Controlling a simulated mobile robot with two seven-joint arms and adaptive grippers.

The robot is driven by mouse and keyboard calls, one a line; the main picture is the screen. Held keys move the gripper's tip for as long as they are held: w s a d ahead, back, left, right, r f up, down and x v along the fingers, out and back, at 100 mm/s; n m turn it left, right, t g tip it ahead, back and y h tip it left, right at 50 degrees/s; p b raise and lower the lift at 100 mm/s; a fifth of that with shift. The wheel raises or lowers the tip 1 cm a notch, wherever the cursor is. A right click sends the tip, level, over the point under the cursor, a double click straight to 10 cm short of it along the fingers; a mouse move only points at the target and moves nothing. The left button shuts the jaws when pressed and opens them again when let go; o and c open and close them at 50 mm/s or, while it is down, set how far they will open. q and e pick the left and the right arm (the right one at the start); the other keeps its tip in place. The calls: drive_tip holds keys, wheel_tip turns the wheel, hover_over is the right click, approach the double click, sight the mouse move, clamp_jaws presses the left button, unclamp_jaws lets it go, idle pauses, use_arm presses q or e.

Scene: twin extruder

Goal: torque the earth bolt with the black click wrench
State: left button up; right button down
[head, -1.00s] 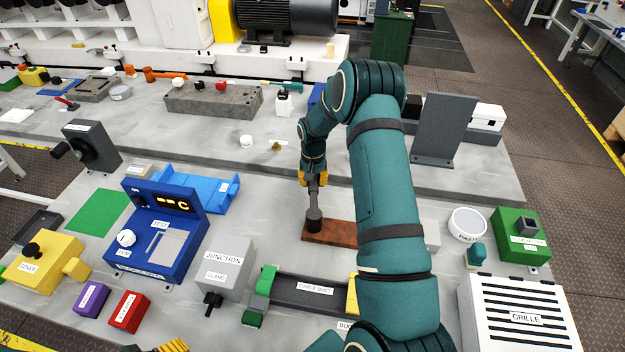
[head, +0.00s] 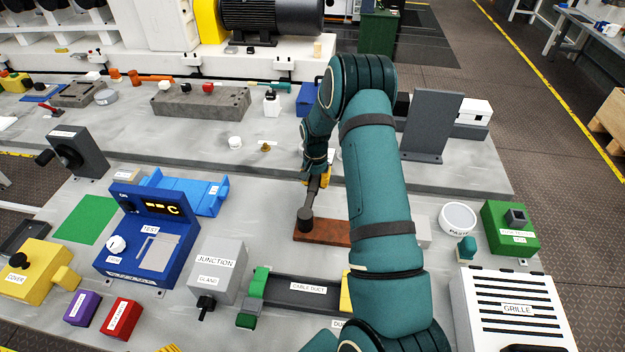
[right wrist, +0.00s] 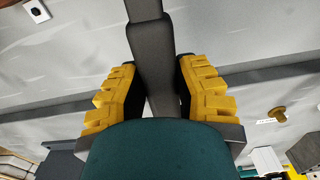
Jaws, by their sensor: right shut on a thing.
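My right gripper (head: 324,178) is shut on the dark handle of the click wrench (head: 308,207). In the right wrist view the yellow ribbed fingers (right wrist: 160,100) sit on both sides of the dark handle (right wrist: 152,50). In the head view the wrench slopes down to its round head, which is over the left part of a brown plate (head: 325,234). The earth bolt is not visible; the wrench head may cover it. A yellow ribbed piece at the bottom edge looks like my left gripper (head: 168,348); its jaw state does not show.
Near the plate are the cable duct (head: 300,291), the grey junction box (head: 217,268) and a blue test unit (head: 150,240). A white dish (head: 458,217), a green box (head: 510,230) and a white grille (head: 515,308) stand at right. My right arm hides part of the bench.

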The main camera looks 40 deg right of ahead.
drive_tip(key=shift+s+f, duration=0.1)
drive_tip(key=shift+s, duration=0.1)
idle(0.7)
drive_tip(key=shift+s+d+m, duration=0.3)
drive_tip(key=shift+s+m, duration=0.3)
drive_tip(key=shift+s+d+m, duration=0.3)
drive_tip(key=shift+s+m, duration=0.25)
drive_tip(key=shift+m, duration=0.05)
drive_tip(key=shift+w, duration=0.1)
drive_tip(key=shift+w+a+n, duration=0.15)
drive_tip(key=shift+w+n, duration=0.05)
drive_tip(key=shift+n, duration=0.1)
drive_tip(key=shift+r, duration=2.35)
drive_tip(key=shift+w, duration=0.1)
